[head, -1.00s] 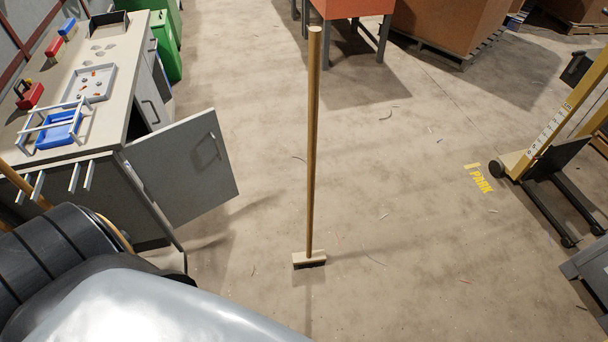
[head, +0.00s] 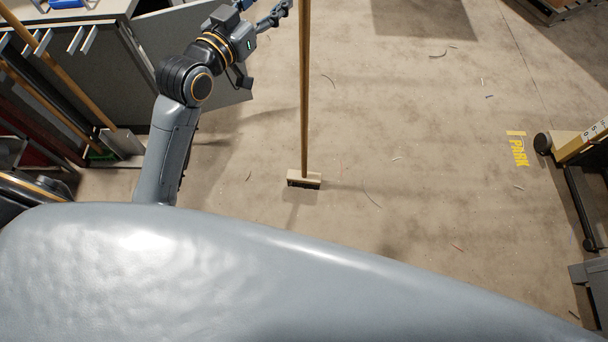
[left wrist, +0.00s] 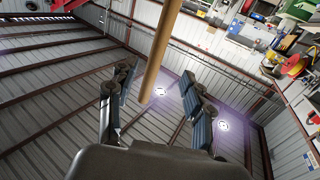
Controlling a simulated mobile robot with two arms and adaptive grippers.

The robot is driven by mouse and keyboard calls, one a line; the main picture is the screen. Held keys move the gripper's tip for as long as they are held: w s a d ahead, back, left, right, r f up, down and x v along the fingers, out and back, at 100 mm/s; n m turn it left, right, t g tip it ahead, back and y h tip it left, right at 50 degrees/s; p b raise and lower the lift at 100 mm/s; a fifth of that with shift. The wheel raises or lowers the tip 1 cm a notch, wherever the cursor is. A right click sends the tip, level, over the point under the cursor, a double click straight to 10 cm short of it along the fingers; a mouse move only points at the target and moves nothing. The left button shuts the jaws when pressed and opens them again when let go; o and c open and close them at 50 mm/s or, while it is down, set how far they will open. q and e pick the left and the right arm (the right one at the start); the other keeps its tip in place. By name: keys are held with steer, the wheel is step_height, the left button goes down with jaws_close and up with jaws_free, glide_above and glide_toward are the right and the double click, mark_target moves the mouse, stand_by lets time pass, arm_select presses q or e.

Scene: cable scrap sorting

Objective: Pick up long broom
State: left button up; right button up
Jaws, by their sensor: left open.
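The long broom (head: 304,95) stands upright on the floor, its wooden handle running out of the top of the head view. Its brush head (head: 304,179) rests on the floor. My left gripper (head: 274,14) is open, just left of the upper handle. In the left wrist view, the handle (left wrist: 162,45) shows between the two open fingers of my left gripper (left wrist: 160,85), with one end in sight against the ceiling. I cannot tell whether the handle lies within the jaws or beyond them. My right gripper is not in view.
A grey cabinet with an open door (head: 183,40) stands at upper left. Long-handled tools (head: 62,70) are stored at its side. A yellow lifter (head: 578,145) stands at right beside a yellow PARK marking (head: 518,150). The floor around the broom is open, with small cable scraps.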

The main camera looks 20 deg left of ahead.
arm_select(q)
steer(key=p+x, duration=0.2)
steer(key=x, duration=1.1)
steer(key=shift+p, duration=0.3)
steer(key=shift+w, duration=0.15)
steer(key=shift+c, duration=0.4)
jaws_close()
